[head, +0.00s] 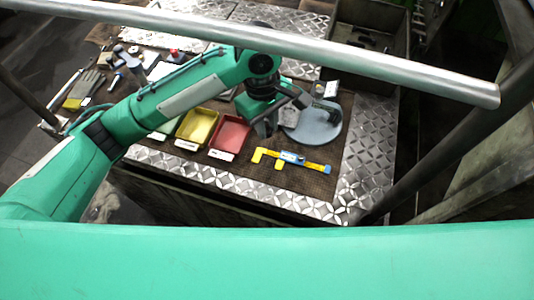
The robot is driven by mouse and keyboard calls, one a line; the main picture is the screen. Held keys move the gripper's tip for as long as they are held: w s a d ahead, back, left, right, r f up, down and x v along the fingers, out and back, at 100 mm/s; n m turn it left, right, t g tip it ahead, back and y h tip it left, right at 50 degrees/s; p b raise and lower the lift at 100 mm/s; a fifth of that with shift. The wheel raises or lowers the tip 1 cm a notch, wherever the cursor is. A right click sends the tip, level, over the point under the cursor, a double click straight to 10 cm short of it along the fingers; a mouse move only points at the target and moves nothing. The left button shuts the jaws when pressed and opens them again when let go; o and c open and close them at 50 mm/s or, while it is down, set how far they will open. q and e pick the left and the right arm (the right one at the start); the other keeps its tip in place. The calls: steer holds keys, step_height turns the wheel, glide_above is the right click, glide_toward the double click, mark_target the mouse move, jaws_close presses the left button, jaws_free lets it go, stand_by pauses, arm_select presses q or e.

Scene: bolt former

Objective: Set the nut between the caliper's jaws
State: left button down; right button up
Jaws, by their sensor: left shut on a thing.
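The yellow caliper (313,165) with a blue slider lies on the brown mat, its jaws at its left end pointing toward the front edge of the table. My left gripper (266,130) hangs above the mat, behind and a little left of the caliper, apart from it. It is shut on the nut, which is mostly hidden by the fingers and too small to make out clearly. No nut shows between the caliper's jaws. My right gripper is not in view.
A red tray (230,136) and a yellow tray (197,127) stand left of the caliper. A round grey-blue plate (318,128) with things on it lies behind the caliper. Gloves (84,88) and small tools lie at the far left. A metal bar crosses the upper view.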

arm_select(q)
steer(key=p, duration=0.2)
glide_above(268, 163)
steer(key=f, duration=0.9)
steer(key=shift+w+a+f, duration=0.15)
steer(key=shift+w+f, duration=0.05)
steer(key=shift+f, duration=0.15)
step_height(268, 163, down, 3)
steer(key=shift+f, duration=0.65)
steer(key=shift+f+p, duration=0.1)
steer(key=shift+p, duration=0.25)
